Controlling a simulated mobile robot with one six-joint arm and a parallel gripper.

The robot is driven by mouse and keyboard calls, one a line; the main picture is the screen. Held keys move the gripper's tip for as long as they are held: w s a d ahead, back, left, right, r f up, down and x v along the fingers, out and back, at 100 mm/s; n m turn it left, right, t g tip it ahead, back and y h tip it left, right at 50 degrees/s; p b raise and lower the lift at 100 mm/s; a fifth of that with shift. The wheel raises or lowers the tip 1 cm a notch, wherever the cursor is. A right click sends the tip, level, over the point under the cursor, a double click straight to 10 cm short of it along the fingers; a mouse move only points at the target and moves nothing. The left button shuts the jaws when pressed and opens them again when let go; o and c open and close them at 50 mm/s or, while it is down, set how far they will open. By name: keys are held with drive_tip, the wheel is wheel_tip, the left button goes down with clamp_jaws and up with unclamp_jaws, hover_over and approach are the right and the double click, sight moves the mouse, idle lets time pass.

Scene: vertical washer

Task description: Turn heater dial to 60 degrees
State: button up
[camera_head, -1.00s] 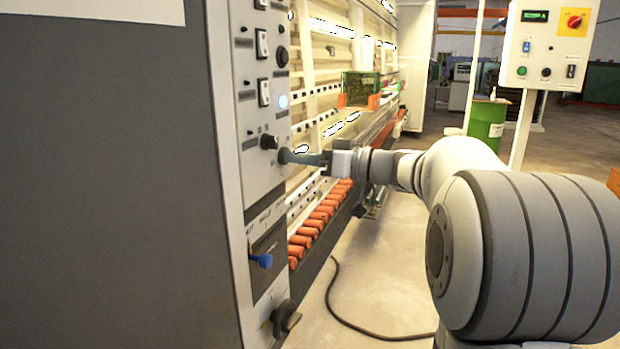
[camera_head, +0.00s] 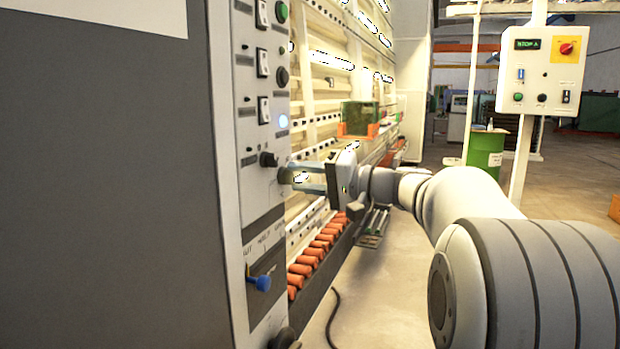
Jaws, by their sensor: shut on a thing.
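The washer's control panel (camera_head: 258,190) stands upright at left, seen at a steep angle. A dark round dial (camera_head: 285,175) sits low on its right side, partly covered by my fingers. My gripper (camera_head: 296,177) reaches in from the right, its two pale blue-grey fingers one above the other, shut on this dial. Its label and pointer angle cannot be read, so I cannot confirm it is the heater dial. A second dark knob (camera_head: 268,160) sits just up and left of my fingertips.
Orange rollers (camera_head: 318,248) lie behind the panel. A control box (camera_head: 541,71) stands at back right.

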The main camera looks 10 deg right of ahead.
drive_tip(key=m+p, duration=0.1)
drive_tip(key=m, duration=0.2)
drive_tip(key=shift+a+r+m, duration=0.1)
drive_tip(key=shift+r+m, duration=0.05)
drive_tip(key=shift+m, duration=0.25)
drive_tip(key=m+p, duration=0.2)
drive_tip(key=m, duration=0.1)
drive_tip(key=shift+m, duration=0.3)
drive_tip(key=m+p, duration=0.2)
drive_tip(key=m, duration=0.1)
drive_tip(key=shift+m+p, duration=0.35)
drive_tip(key=shift+m, duration=0.05)
drive_tip(key=m+p, duration=0.3)
drive_tip(key=shift+r, duration=0.1)
drive_tip(key=m+p, duration=0.7)
drive_tip(key=p, duration=0.1)
drive_tip(key=shift+m, duration=0.4)
drive_tip(key=m+p, duration=0.3)
drive_tip(key=p, duration=0.1)
drive_tip(key=shift+f+m+p, duration=0.2)
drive_tip(key=shift+m+p, duration=0.7)
drive_tip(key=shift+p, duration=0.2)
drive_tip(key=shift+f+m, duration=0.1)
drive_tip(key=shift+m, duration=0.2)
